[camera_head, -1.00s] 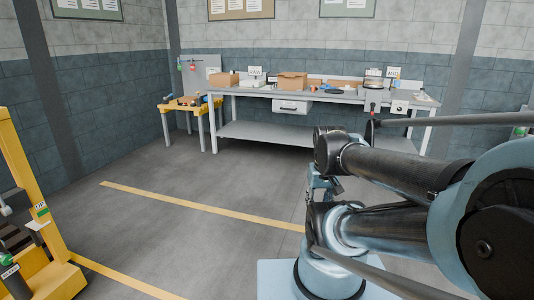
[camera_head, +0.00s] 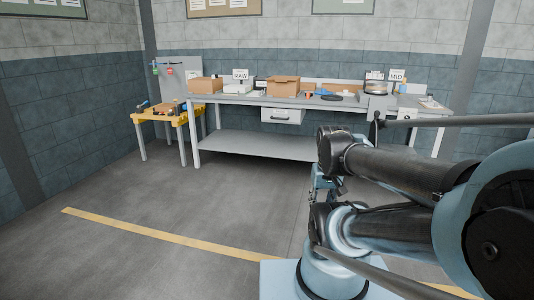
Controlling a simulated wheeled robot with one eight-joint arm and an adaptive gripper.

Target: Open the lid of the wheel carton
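Two brown cardboard boxes stand on the grey workbench (camera_head: 240,99) across the room: a larger one (camera_head: 283,87) near the middle and a lower one (camera_head: 206,85) at the left end. I cannot tell which is the wheel carton. The middle box's top looks closed, but it is too small to be sure of its flaps. My folded arm fills the right foreground, well short of the bench. My gripper (camera_head: 325,188) seems to hang below the wrist, partly hidden among the arm links; its fingers cannot be made out.
A yellow table (camera_head: 172,114) with tools stands left of the bench. A white drawer (camera_head: 282,116) hangs under the benchtop, and a lower shelf (camera_head: 270,143) runs beneath. Small items and signs crowd the benchtop's right part. The floor (camera_head: 180,195) ahead is clear, crossed by a yellow line.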

